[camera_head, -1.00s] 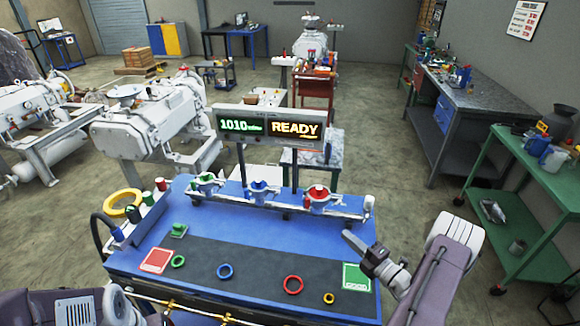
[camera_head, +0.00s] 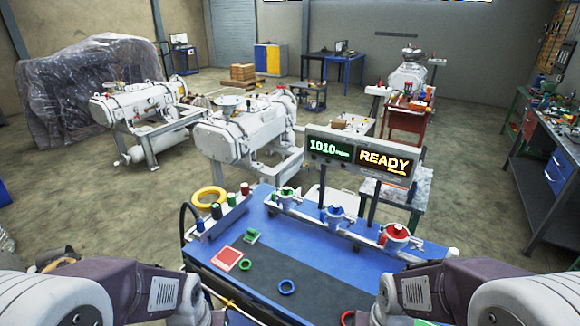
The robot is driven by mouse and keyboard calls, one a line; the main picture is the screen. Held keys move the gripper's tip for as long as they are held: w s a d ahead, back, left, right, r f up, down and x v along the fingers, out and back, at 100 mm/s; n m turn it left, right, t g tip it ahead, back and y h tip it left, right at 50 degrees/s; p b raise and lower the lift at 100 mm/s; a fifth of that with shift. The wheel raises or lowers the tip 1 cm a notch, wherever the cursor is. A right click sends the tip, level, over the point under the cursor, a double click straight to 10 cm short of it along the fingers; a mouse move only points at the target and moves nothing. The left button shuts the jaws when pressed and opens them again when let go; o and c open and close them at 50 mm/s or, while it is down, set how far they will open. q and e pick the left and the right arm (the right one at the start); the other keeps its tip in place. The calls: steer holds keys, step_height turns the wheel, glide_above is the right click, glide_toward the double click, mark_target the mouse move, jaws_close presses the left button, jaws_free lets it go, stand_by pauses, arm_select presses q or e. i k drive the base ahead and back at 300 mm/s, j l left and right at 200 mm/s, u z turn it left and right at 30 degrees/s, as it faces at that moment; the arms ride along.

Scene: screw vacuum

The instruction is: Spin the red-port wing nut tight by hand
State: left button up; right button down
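The red port (camera_head: 397,231) is at the right end of the pipe rail on the blue workbench (camera_head: 305,237). It has a red top and a grey metal clamp around it. Its wing nut is too small to make out. The blue port (camera_head: 335,213) and the green port (camera_head: 286,194) stand to its left on the same rail. My left and right arms reach in at the bottom corners, but both grippers are outside the picture.
A display reading 1010 and READY (camera_head: 363,155) stands behind the rail. A green ring (camera_head: 245,265), a blue ring (camera_head: 287,286) and part of a red ring (camera_head: 347,318) lie on the dark mat. A red card (camera_head: 227,258) lies at the left. White pump machines (camera_head: 245,130) stand behind.

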mark_target(418, 246)
steer(key=z, duration=1.2)
